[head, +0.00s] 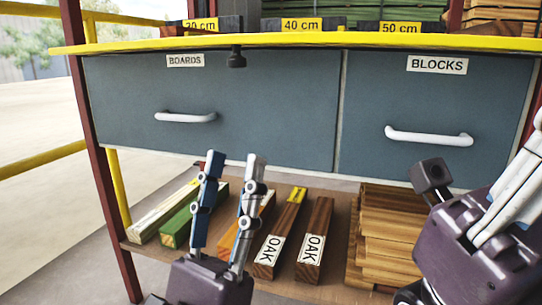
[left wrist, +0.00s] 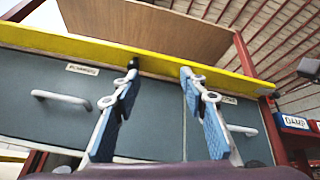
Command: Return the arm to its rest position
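My left gripper (head: 232,160) stands upright in the lower middle of the head view, in front of the drawers. Its two fingers are apart with nothing between them. In the left wrist view the same gripper (left wrist: 160,72) shows its blue pads spread and empty, with the drawer fronts behind. My right gripper (head: 484,165) is at the right edge of the head view, partly cut off. Its visible fingers are wide apart and I see nothing held. Part of the right arm is out of view.
The boards drawer (head: 260,105) and blocks drawer (head: 430,95) look shut, with white handles. A yellow-edged top (head: 300,40) overhangs them. Boards, including two marked OAK (head: 314,240), and stacked planks (head: 390,235) lie on the lower shelf (head: 336,255). Open floor lies left.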

